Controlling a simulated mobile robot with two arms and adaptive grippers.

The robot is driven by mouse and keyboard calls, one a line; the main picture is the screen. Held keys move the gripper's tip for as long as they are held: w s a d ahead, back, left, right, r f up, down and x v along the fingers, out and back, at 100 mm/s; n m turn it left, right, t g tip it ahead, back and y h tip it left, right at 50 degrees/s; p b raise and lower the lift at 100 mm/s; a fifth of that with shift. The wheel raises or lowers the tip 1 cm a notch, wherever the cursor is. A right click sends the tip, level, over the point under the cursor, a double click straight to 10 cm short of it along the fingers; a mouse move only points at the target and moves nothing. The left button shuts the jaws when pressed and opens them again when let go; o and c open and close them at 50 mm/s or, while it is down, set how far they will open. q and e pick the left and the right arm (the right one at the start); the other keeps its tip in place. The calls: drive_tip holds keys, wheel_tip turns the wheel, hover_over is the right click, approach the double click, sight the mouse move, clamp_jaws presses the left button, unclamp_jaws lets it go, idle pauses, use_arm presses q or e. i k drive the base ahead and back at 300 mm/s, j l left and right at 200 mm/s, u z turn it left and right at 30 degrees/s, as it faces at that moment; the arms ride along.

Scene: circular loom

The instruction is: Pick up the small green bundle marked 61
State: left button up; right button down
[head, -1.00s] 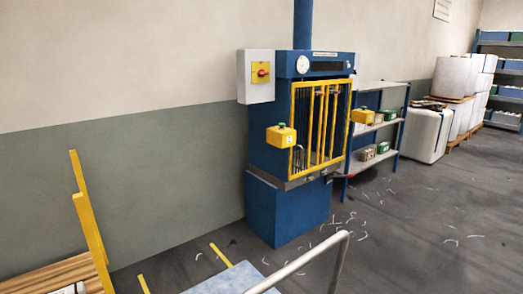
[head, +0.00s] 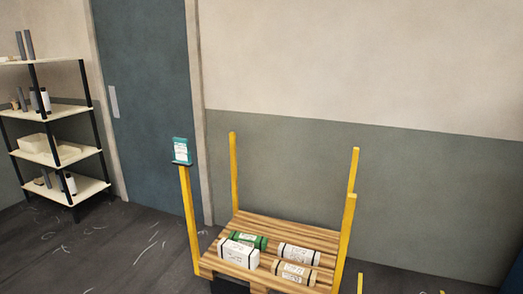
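A small green bundle (head: 262,242) lies on a wooden pallet (head: 270,221) in the head view. It has a pale label and dark straps; its number is too small to read. A white bundle (head: 239,255) lies in front of it and hides part of it. Another white bundle (head: 299,254) and a tan bundle (head: 295,272) lie to its right on the same pallet. Neither of my grippers is in view.
Yellow posts (head: 234,170) stand at the pallet's corners. A teal labelled box (head: 181,151) sits on the front left post (head: 190,225). A shelf unit (head: 60,154) and a door (head: 140,110) are at left. Floor (head: 120,250) left of the pallet is mostly clear.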

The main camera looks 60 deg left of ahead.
sight(259, 243)
drive_tip(key=u, duration=2.45)
